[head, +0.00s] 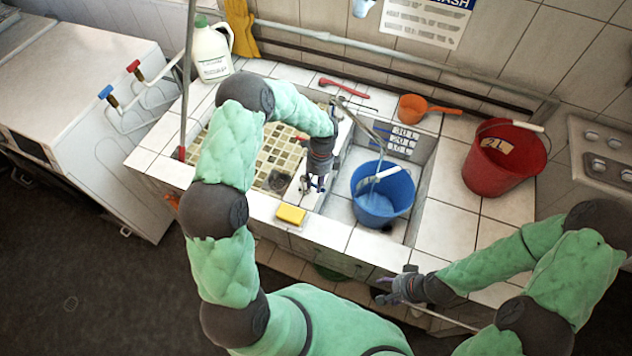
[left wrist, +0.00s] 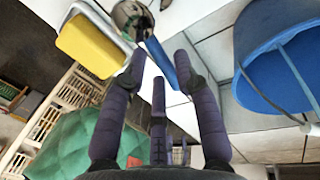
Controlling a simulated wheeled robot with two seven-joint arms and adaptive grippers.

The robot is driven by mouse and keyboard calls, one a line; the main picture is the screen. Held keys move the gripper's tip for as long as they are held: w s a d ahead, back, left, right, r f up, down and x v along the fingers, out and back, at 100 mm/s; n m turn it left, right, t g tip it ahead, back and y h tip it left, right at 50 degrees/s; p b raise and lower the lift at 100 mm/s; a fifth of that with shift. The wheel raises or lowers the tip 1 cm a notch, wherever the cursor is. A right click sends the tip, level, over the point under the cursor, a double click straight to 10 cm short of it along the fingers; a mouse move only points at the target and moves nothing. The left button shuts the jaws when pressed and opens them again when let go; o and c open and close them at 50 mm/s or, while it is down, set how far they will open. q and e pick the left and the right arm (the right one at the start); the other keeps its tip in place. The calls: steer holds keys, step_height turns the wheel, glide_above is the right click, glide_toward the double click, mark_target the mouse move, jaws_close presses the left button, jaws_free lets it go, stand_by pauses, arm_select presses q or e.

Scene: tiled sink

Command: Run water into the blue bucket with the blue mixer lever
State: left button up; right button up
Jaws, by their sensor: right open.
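The blue bucket (head: 383,206) stands upright in the right basin, and its side shows at the right of the left wrist view (left wrist: 262,55). A thin metal spout (head: 357,118) reaches over that basin from the back. My left gripper (head: 314,183) is over the divider left of the bucket. Its fingers are spread in the left wrist view (left wrist: 160,68). A blue lever-like bar (left wrist: 161,64) lies between the fingertips, close to the right one; contact is unclear. My right gripper (head: 385,290) is open and empty in front of the sink.
A yellow sponge (head: 291,214) lies on the front ledge beside my left gripper. A red bucket (head: 503,165) and an orange scoop (head: 412,107) stand on the right and back tiles. Blue (head: 105,92) and red (head: 133,66) handles are at far left.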

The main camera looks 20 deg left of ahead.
arm_select(q)
jaws_close()
steer(key=shift+w+n+b, duration=0.35)
steer(key=shift+n, duration=0.25)
steer(key=shift+w+n, duration=0.15)
steer(key=shift+n, duration=0.35)
steer(key=o, duration=0.6)
jaws_free()
steer(key=shift+o, duration=0.2)
step_height(320, 180, up, 12)
steer(key=w, duration=0.2)
steer(key=shift+w, duration=0.2)
